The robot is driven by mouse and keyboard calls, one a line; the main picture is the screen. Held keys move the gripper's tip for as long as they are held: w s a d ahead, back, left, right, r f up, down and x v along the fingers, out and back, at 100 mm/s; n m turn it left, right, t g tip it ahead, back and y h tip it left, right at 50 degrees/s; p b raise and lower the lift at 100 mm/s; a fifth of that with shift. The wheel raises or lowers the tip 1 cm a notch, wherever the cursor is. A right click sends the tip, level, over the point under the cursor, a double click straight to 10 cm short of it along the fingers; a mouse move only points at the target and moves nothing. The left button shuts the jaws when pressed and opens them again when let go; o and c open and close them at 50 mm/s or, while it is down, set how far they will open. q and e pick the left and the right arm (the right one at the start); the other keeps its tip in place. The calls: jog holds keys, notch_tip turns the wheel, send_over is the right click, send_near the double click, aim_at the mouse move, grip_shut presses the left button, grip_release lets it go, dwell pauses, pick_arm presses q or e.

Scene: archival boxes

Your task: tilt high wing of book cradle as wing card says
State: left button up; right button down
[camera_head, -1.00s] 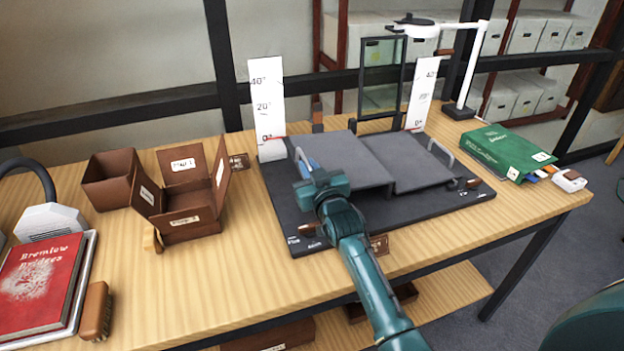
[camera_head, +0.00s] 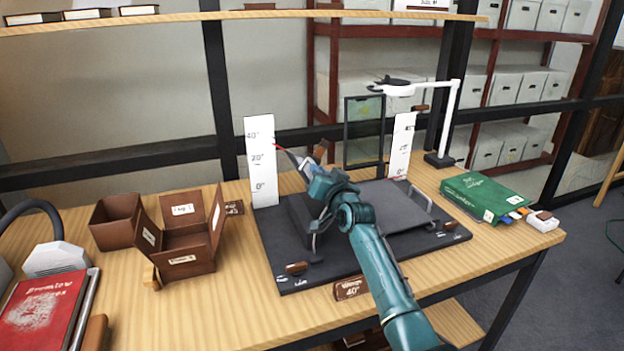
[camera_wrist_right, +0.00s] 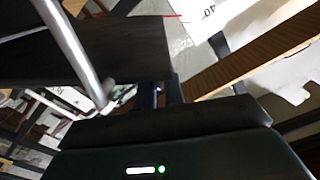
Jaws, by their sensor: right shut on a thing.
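The book cradle's dark base (camera_head: 290,275) sits on the table. Its left wing (camera_head: 301,215) is tilted up steeply, partly hidden behind my right arm; its right wing (camera_head: 400,208) lies low. A wing card (camera_head: 352,288) at the front edge shows "40°". A red pointer (camera_head: 284,149) at the left white scale (camera_head: 262,170) sits between the 20° and 40° marks, nearer 40°. My right gripper (camera_head: 312,168) is shut on the raised left wing; its fingers (camera_wrist_right: 162,94) meet the edge of the dark panel (camera_wrist_right: 110,50) in the wrist view. My left gripper is out of view.
A right scale (camera_head: 401,145), a dark upright frame (camera_head: 347,135) and a white lamp (camera_head: 450,115) stand behind the cradle. Brown boxes (camera_head: 185,255) and a red book (camera_head: 40,310) are left.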

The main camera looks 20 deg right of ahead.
jog(key=shift+d+r+m, duration=0.4)
jog(key=shift+d+r, duration=0.05)
jog(key=shift+d, duration=0.15)
jog(key=c, duration=1.5)
grip_release()
jog(key=shift+a, duration=0.1)
jog(key=shift+f, duration=0.1)
jog(key=shift+s, duration=0.5)
jog(key=s, duration=1.2)
jog(key=shift+s+d, duration=0.1)
jog(key=shift+d, duration=0.15)
